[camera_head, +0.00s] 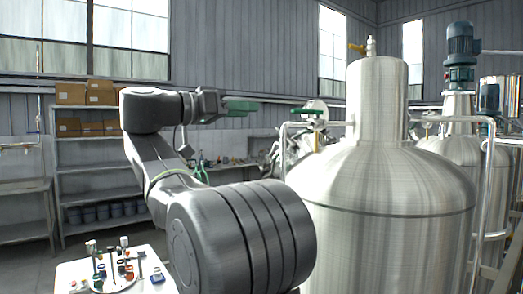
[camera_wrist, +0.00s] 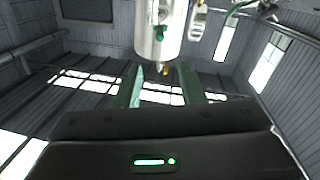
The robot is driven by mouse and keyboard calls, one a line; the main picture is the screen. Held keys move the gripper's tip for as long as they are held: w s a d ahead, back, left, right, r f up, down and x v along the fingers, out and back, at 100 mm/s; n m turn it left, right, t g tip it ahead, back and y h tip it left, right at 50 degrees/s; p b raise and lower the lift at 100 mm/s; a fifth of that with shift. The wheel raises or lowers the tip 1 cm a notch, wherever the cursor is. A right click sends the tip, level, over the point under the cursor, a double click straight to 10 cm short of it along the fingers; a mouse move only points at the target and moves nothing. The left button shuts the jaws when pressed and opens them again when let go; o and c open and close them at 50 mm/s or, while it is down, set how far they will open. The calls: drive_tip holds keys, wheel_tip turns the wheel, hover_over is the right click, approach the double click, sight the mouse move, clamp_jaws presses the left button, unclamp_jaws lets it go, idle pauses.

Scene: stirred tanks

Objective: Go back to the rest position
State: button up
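My gripper (camera_head: 243,105) is raised in the upper middle of the head view, with its green fingers pointing right. In the wrist view my gripper (camera_wrist: 163,88) shows two green fingers standing apart, with nothing held between them. It is open and empty. The large steel tank (camera_head: 388,190) stands to the right of the gripper, apart from it in the picture. In the wrist view a steel vessel (camera_wrist: 158,30) with a yellow part at its end hangs in from the top, seen upside down, beyond the fingertips.
A green-handled fitting (camera_head: 308,111) and pipes stand beside the big tank. A second tank (camera_head: 458,150) with a blue motor (camera_head: 460,45) is at the right. A small white table (camera_head: 70,272) with bottles is at lower left. Shelves with boxes (camera_head: 70,93) line the back wall.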

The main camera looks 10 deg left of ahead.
drive_tip(key=p+x, duration=0.3)
drive_tip(key=x, duration=1)
drive_tip(key=shift+w+d, duration=0.15)
drive_tip(key=shift+d, duration=0.05)
drive_tip(key=shift+a, duration=0.1)
